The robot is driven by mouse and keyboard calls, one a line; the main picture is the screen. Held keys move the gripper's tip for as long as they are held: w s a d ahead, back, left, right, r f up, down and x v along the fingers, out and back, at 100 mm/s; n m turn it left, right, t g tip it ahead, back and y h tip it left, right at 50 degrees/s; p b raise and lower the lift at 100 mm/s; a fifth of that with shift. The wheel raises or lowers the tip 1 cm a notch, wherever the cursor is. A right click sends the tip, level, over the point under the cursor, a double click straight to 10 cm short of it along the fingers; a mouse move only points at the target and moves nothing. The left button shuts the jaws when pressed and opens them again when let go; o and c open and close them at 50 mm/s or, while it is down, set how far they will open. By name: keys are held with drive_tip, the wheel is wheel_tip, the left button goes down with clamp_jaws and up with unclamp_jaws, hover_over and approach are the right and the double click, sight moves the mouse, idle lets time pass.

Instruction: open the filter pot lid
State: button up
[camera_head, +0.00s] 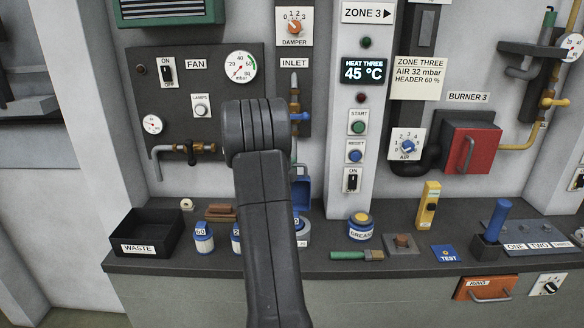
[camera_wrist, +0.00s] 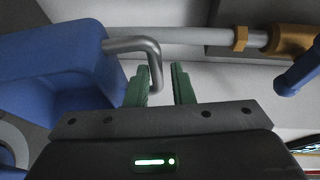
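In the head view my arm hides the gripper.
The inlet pipe with its blue valve lever (camera_head: 299,116) runs down close behind my arm. A brass pipe fitting (camera_wrist: 285,40) is at upper right in the wrist view. A grease tin (camera_head: 361,227), a brush (camera_head: 357,255) and a waste bin (camera_head: 150,235) stand on the counter.

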drive_tip(key=b+v, duration=0.3)
drive_tip(key=v, duration=1)
drive_tip(key=shift+s, duration=0.35)
drive_tip(key=shift+a, duration=0.15)
drive_tip(key=shift+c, duration=0.4)
